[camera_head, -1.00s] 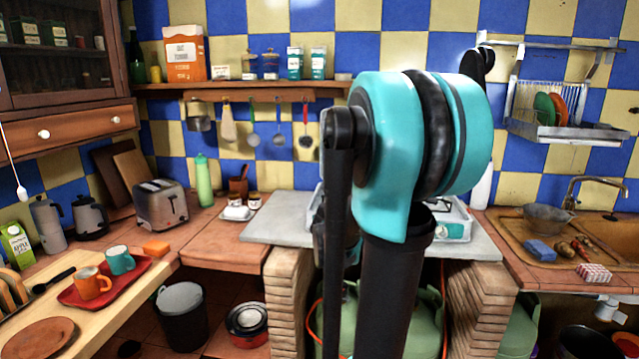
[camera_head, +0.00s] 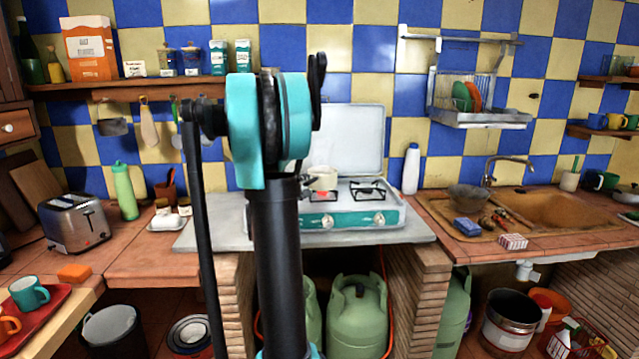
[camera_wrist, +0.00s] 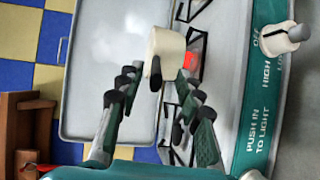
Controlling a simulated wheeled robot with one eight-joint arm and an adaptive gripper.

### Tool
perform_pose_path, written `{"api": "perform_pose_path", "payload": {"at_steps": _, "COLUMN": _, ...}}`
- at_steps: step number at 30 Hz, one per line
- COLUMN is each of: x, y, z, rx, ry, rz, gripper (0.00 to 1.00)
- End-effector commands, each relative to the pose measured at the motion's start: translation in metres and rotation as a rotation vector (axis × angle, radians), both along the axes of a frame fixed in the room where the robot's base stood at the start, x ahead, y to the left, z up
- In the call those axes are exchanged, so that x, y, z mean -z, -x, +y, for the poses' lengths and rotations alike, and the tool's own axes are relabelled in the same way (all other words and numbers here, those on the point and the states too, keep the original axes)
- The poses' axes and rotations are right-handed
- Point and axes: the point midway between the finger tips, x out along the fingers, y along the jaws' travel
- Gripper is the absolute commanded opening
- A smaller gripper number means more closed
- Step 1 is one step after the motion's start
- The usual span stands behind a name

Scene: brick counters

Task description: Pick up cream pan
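The cream pan (camera_head: 322,179) stands on the left burner of the teal and grey gas stove (camera_head: 352,217), partly hidden by my arm in the head view. In the wrist view the cream pan (camera_wrist: 166,44) is just ahead of my gripper (camera_wrist: 158,78), with its dark handle pointing back toward me. My gripper's two fingers are spread apart, and the handle's end appears between their tips in the picture. I cannot tell whether they touch it. In the head view my gripper is mostly hidden behind my arm.
A red glow shows at the burner beside the pan. The stove's raised lid (camera_head: 350,140) stands behind it. A white bottle (camera_head: 411,168) is right of the stove, and a toaster (camera_head: 74,222) and green bottle (camera_head: 124,191) stand left. The right burner (camera_head: 368,190) is empty.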

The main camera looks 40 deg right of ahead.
Motion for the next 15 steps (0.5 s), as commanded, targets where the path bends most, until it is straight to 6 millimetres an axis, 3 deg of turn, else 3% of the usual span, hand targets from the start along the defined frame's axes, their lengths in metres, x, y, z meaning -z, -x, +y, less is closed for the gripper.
{"api": "perform_pose_path", "payload": {"at_steps": 8, "x": 0.001, "y": -0.007, "z": -0.013, "rx": 0.002, "ry": 0.000, "rz": 0.000, "gripper": 0.36}}
{"api": "perform_pose_path", "payload": {"at_steps": 15, "x": 0.002, "y": -0.025, "z": -0.041, "rx": 0.003, "ry": -0.001, "rz": 0.001, "gripper": 0.36}}
